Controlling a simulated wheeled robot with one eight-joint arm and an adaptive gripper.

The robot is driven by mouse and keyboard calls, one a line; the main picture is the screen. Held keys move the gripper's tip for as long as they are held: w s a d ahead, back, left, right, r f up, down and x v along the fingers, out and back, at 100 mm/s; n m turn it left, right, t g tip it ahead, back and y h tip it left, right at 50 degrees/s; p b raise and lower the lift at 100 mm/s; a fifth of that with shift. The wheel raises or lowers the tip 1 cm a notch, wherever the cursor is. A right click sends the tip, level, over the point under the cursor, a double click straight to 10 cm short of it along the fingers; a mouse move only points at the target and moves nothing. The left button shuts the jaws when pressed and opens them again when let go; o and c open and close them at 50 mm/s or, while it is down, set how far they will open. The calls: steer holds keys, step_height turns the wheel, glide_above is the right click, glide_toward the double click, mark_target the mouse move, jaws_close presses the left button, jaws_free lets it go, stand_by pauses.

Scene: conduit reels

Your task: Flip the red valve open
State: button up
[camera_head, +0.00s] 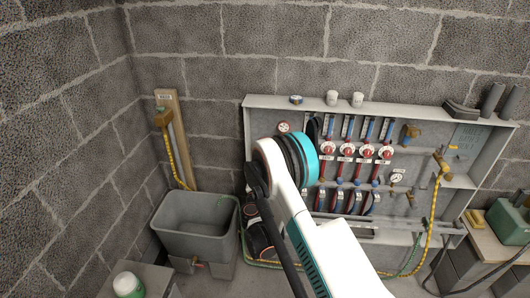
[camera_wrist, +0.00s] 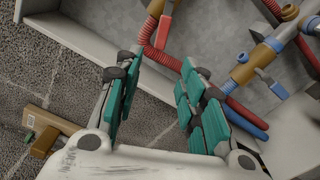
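My gripper (camera_wrist: 160,66) shows in the wrist view with its two teal-padded fingers spread apart and nothing between them. A small red lever (camera_wrist: 163,32), which looks like the red valve's handle, sits on a pipe at the top, beyond the fingertips and apart from them. A red ribbed hose (camera_wrist: 152,52) runs close beside it. In the head view my arm covers the left part of the wall panel (camera_head: 428,205), so the gripper and that red lever are hidden there. I cannot tell the lever's exact position.
Blue and red pipes with brass fittings (camera_wrist: 262,52) lie right of the fingers. Several red-and-white round fittings (camera_head: 366,151) line the panel. A grey tub (camera_head: 195,222) stands left, with a wooden post (camera_head: 178,140) behind it. A green case (camera_head: 508,222) sits at right.

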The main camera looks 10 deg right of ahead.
steer(key=shift+b+x, duration=2)
steer(key=shift+x, duration=4.9)
steer(key=shift+f, duration=0.1)
jaws_close()
